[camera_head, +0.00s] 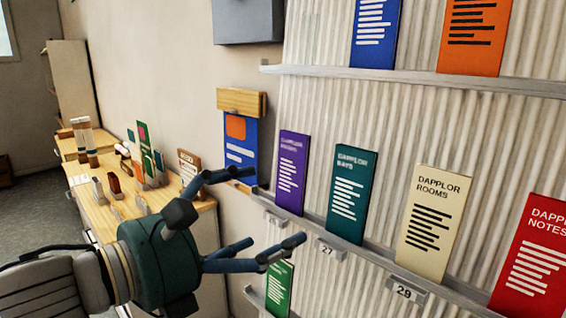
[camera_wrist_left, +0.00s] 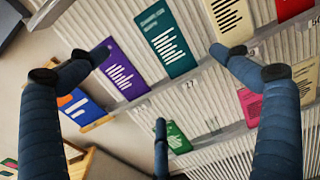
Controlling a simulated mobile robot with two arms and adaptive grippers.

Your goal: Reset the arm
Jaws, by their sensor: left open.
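My left gripper (camera_head: 272,213) comes in from the lower left in the head view. Its blue fingers are spread wide, with nothing between them. In the head view it is in front of the shelf wall, near a purple booklet (camera_head: 291,172) and a teal booklet (camera_head: 350,193). In the left wrist view the fingers (camera_wrist_left: 160,85) frame the same purple booklet (camera_wrist_left: 123,68) and teal booklet (camera_wrist_left: 166,38), which stand upright on a ledge. I cannot tell the exact distance from the fingers to the booklets. My right gripper is in neither view.
A cream booklet (camera_head: 432,222) and a red booklet (camera_head: 533,258) share the middle ledge (camera_head: 375,257), above number tags. A blue booklet (camera_head: 240,141) hangs in a wooden holder. A green booklet (camera_head: 279,287) stands lower. A wooden table (camera_head: 185,207) with small items is at left.

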